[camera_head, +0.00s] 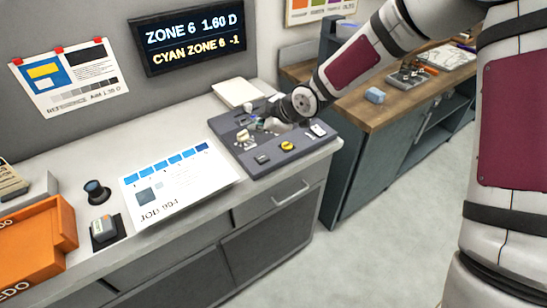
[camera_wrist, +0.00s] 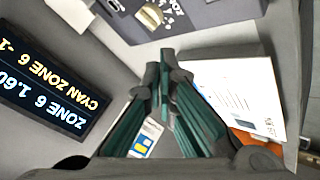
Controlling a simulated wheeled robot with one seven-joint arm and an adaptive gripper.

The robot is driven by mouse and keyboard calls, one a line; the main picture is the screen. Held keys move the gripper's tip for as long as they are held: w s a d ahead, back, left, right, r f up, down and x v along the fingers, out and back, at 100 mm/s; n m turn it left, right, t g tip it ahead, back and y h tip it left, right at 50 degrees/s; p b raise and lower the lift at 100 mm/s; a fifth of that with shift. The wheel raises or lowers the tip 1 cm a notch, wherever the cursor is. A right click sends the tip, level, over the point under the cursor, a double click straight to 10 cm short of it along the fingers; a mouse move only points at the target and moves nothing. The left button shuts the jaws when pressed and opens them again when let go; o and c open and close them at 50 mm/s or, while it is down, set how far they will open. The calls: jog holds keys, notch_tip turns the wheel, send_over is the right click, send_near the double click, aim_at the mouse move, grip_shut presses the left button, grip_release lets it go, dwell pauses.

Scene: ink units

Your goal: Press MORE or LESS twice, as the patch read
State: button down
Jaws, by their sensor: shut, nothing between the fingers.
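A dark display (camera_head: 193,38) on the wall reads "ZONE 6 1.60 D" above "CYAN ZONE 6 -1"; it also shows, upside down, in the wrist view (camera_wrist: 40,85). A dark grey control panel (camera_head: 228,125) sits at the counter's right end with a yellow knob (camera_head: 288,146) and several small keys. The MORE and LESS labels cannot be read. My gripper (camera_head: 258,122) is over the panel's back part, its tips small and unclear there. In the wrist view my gripper (camera_wrist: 167,62) is shut and empty. A white sheet (camera_head: 180,182) with blue patches lies left of the panel.
A small handheld device (camera_head: 104,229) and a dark round-topped object (camera_head: 96,192) stand left of the sheet. Orange trays (camera_head: 38,245) fill the far left. A white pad (camera_head: 240,92) lies behind the panel. A wooden bench (camera_head: 350,108) stands to the right.

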aim_at(261, 159)
jog(key=shift+d, duration=0.1)
jog(key=shift+f+b, duration=1.85)
jog(key=shift+f, duration=2.6)
jog(key=shift+f, duration=0.4)
jog(key=shift+f+b, duration=0.45)
jog(key=shift+f, duration=0.05)
jog(key=shift+r, duration=0.15)
jog(key=shift+r+p, duration=0.4)
jog(key=shift+r, duration=0.4)
